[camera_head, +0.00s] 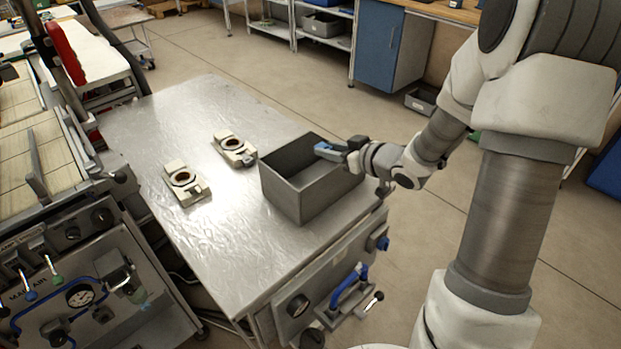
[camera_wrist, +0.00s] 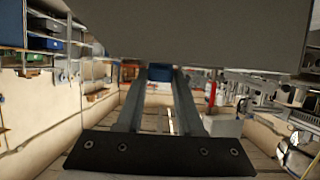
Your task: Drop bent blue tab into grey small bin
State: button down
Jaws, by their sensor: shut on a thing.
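The bent blue tab (camera_head: 322,147) is at the tip of my gripper (camera_head: 333,151), which is shut on it. In the head view the tab appears over the right part of the grey small bin's opening. In the wrist view the blue tab (camera_wrist: 160,73) shows between the far ends of the two fingers (camera_wrist: 158,82). The grey small bin (camera_head: 281,191) stands open and upright on the metal table. I see no object in the visible part of its inside; the gripper does not hide much of it. The tab's bend is too small to make out.
Two cream blocks with dark round openings, one nearer (camera_head: 183,191) and one farther (camera_head: 247,158), lie left of the bin on the shiny metal table (camera_head: 215,245). A machine with gauges (camera_head: 80,296) stands at the left. The table in front of the blocks is clear.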

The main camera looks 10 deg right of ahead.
jog(key=shift+c, duration=2.3)
grip_release()
jog(key=p+v, duration=0.3)
jog(key=v, duration=1.4)
jog(key=shift+r, duration=0.2)
jog(key=shift+d, duration=0.15)
